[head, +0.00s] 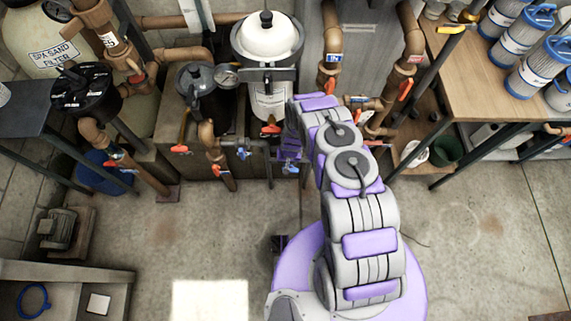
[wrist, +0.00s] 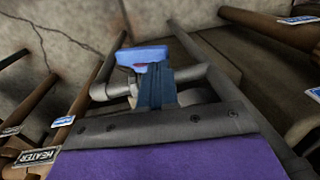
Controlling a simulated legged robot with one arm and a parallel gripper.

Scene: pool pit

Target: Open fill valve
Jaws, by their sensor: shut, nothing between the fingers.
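My gripper (head: 290,155) points down at the low pipes near the pit's middle, partly covered by my arm in the head view. In the wrist view, my gripper (wrist: 155,88) is shut and empty, its dark blue fingers side by side. A blue valve handle (wrist: 142,56) on a grey pipe lies just beyond the fingertips; I cannot tell whether they touch. In the head view, a blue handle (head: 291,169) shows just below my gripper, and another blue-handled valve (head: 242,153) sits to its left. No label naming the fill valve can be read.
Red-orange handles (head: 180,149) are on brown pipes to the left. A white-topped filter tank (head: 268,45) stands behind. A wooden table (head: 470,75) with filter cartridges (head: 530,65) is at right. A heater label (wrist: 38,158) shows in the wrist view. The front floor (head: 200,240) is mostly clear.

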